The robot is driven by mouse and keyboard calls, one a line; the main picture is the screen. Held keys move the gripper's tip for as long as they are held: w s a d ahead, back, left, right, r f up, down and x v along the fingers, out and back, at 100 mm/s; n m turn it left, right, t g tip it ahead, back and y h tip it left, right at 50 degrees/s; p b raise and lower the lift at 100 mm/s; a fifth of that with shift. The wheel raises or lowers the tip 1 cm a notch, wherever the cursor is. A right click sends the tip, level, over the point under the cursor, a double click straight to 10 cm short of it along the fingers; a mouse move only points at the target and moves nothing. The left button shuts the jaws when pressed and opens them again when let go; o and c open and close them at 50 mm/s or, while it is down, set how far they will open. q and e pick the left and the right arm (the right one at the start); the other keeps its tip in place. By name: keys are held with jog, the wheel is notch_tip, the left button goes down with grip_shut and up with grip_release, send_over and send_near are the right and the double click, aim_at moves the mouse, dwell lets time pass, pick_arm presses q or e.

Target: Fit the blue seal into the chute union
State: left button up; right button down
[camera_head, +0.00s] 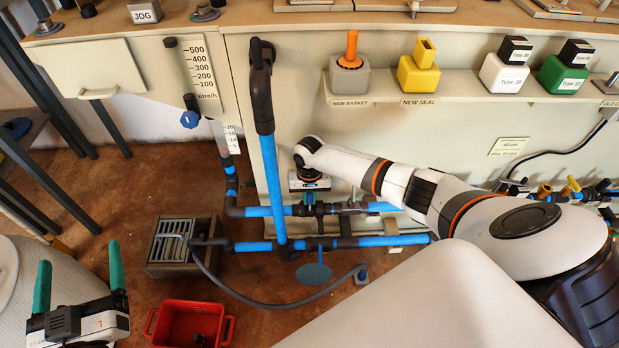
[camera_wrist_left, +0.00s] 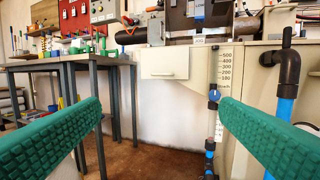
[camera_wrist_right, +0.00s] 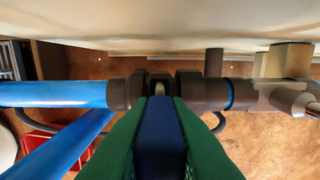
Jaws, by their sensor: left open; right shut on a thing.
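My right gripper (camera_wrist_right: 160,115) is shut on the blue seal (camera_wrist_right: 160,138), which sits between its green fingers in the right wrist view. Just ahead is the chute union (camera_wrist_right: 186,88), two black collars with a narrow gap between them on a horizontal pipe. The seal's far end lines up with the gap and appears very close to it; I cannot tell whether they touch. In the head view the right hand (camera_head: 309,188) is over the upper blue pipe, and the seal cannot be made out. My left gripper (camera_head: 80,276) is open and empty at lower left, far from the union.
Blue pipes (camera_head: 273,185) run up and across the cabinet front. A red crate (camera_head: 163,322) and a drain box (camera_head: 160,268) stand on the floor. A grey hose (camera_head: 262,303) curves over the open floor.

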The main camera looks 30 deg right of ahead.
jog(key=shift+f, duration=0.1)
pick_arm(q)
jog(key=shift+r+t, duration=0.3)
jog(key=shift+r, duration=0.1)
pick_arm(e)
jog(key=shift+f, duration=0.15)
pick_arm(q)
jog(key=shift+r, duration=0.15)
pick_arm(e)
jog(key=shift+f, duration=0.1)
